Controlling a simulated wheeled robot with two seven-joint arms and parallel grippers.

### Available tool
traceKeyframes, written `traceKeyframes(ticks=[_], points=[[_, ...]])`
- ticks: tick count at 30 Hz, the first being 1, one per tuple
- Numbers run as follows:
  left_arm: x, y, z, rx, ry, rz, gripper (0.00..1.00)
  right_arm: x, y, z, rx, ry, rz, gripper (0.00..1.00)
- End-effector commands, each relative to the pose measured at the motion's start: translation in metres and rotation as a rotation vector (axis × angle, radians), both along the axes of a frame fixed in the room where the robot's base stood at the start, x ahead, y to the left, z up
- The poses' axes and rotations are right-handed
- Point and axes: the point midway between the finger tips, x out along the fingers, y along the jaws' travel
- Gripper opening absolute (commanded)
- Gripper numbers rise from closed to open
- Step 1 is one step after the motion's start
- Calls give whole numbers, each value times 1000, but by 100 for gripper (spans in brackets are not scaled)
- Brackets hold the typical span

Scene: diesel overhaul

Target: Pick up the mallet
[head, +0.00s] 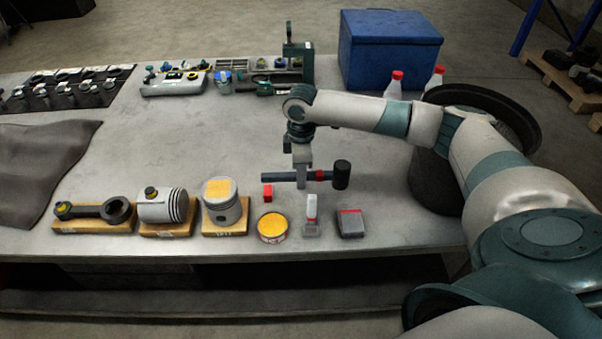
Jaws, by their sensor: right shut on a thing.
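The mallet (341,174) has a dark cylindrical head at the right and a dark handle with a red band, lying roughly level from left to right. My right gripper (301,182) points down and is shut on the mallet's handle. I cannot tell clearly whether the mallet is touching the table or just above it. My left gripper does not show in this view.
A blue box (389,50) stands behind. The table's middle (200,135) is clear.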

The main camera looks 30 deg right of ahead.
Motion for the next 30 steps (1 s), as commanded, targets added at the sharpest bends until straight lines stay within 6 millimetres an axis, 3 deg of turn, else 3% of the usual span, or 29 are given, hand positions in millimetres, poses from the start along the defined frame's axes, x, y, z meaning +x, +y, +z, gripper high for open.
traceKeyframes(ticks=[1,3,15,21,30], points=[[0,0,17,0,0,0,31,-10,-4,12,-3,5,-1,0],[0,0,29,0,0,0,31,-18,-6,17,-3,5,-1,0],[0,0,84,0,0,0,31,-67,-19,45,-4,3,-1,0],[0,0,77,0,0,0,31,-94,-27,56,-3,3,0,0],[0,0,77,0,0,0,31,-110,-30,66,-3,2,-1,0]])
